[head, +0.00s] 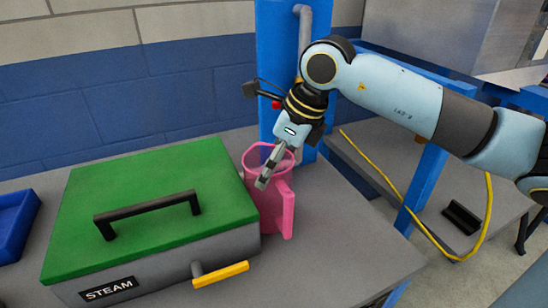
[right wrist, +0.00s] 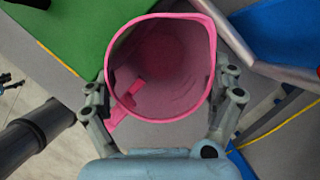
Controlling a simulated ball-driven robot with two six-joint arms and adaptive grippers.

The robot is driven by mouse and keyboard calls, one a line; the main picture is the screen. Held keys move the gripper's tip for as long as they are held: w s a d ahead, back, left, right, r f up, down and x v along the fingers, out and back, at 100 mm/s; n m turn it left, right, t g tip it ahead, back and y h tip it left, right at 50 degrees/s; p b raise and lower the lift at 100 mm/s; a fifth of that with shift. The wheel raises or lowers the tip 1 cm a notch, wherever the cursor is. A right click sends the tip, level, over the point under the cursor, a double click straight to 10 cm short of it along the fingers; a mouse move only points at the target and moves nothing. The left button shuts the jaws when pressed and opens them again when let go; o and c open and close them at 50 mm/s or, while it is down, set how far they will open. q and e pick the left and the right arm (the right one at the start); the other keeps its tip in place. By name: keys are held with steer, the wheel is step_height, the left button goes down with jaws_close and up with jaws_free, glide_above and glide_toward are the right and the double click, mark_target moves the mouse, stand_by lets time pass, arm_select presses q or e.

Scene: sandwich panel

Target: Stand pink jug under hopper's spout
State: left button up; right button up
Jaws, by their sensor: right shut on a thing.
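The pink jug (head: 268,208) is upright, close to the right side of the green-lidded steam box in the head view. Its handle faces the front right. Whether its base touches the table cannot be told. My right gripper (head: 270,172) is shut on the jug from above. In the right wrist view, the open mouth of the jug (right wrist: 160,60) sits between the fingers of my right gripper (right wrist: 165,103), and the inside looks empty. My left gripper is not in view.
The steam box (head: 150,205) has a black lid handle and a yellow lever (head: 220,274) at its front. A blue post (head: 272,55) with a grey pipe (head: 304,40) stands behind the jug. A blue tray (head: 14,225) lies far left. The grey table (head: 345,240) is clear at front right.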

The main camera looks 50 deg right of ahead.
steer(key=shift+f, duration=0.15)
steer(key=o, duration=1.3)
steer(key=shift+c, duration=0.2)
